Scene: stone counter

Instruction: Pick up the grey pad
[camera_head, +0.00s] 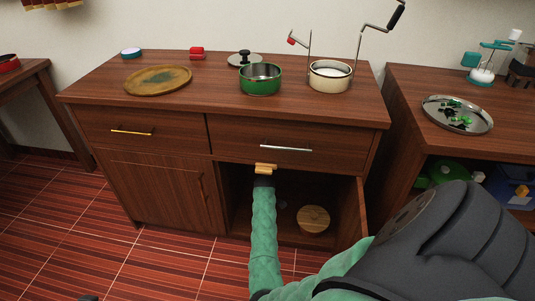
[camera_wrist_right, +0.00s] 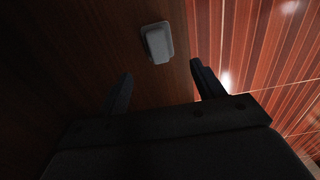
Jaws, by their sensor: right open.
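The grey pad (camera_wrist_right: 158,42) is a small, pale, rounded block lying on dark wood in the right wrist view. It is ahead of my right gripper (camera_wrist_right: 158,74), roughly in line with the gap between the fingers and apart from them. The right gripper is open and empty. A small greyish thing (camera_head: 283,205) beside the arm inside the cabinet may be the pad.
The cabinet holds a round wooden board (camera_head: 314,219). Its open door (camera_head: 351,215) stands to the right of my forearm. Above is the counter (camera_head: 215,99) with a green pot (camera_head: 260,79), a cream pot (camera_head: 329,77) and a brown plate (camera_head: 157,80). Striped floor lies in front.

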